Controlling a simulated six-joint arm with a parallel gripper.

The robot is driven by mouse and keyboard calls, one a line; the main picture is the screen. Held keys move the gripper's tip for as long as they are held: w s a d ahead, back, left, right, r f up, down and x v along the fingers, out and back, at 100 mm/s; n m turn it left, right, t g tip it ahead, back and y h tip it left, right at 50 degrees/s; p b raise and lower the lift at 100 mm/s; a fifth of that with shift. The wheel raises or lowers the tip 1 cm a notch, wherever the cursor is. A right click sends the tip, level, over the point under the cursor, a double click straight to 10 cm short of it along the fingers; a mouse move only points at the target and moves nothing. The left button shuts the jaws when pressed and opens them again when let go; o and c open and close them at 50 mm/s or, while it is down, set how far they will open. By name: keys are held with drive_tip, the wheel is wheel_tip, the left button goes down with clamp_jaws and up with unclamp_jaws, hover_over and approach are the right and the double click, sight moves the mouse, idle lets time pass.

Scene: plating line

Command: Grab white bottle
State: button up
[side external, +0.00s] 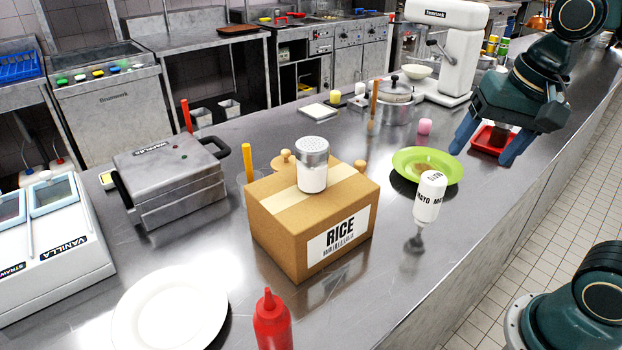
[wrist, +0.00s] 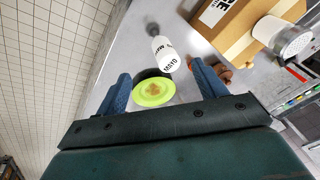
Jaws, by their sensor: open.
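The white bottle (side external: 430,197) is labelled MAYO and stands upside down on its dark cap on the steel counter, right of the rice box. In the wrist view the white bottle (wrist: 164,56) shows ahead of the fingers, beyond the green plate. My gripper (side external: 492,140) is open and empty, up and to the right of the bottle, near the red tray. In the wrist view its two blue fingers (wrist: 163,88) are spread apart with the green plate seen between them.
A green plate (side external: 440,158) lies just behind the bottle. A cardboard rice box (side external: 275,235) carries a shaker (side external: 312,170). A red tray (side external: 480,146) is under my gripper. A red squeeze bottle (side external: 271,325) and white plate (side external: 165,315) are in front. The counter right of the bottle is clear.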

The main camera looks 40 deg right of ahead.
sight(431, 191)
drive_tip(key=w+d+m+g, duration=0.2)
drive_tip(key=w+m, duration=0.5)
drive_tip(key=m, duration=0.5)
drive_tip(key=shift+w+d+f+m+g, duration=0.3)
drive_tip(key=shift+w+f+g, duration=0.15)
drive_tip(key=shift+g, duration=0.25)
drive_tip(key=shift+f, duration=0.1)
drive_tip(key=shift+a+f, duration=0.1)
drive_tip(key=shift+f, duration=4.15)
drive_tip(key=shift+f, duration=0.1)
drive_tip(key=shift+f, duration=2.5)
drive_tip(key=shift+c, duration=0.2)
drive_tip(key=c, duration=0.8)
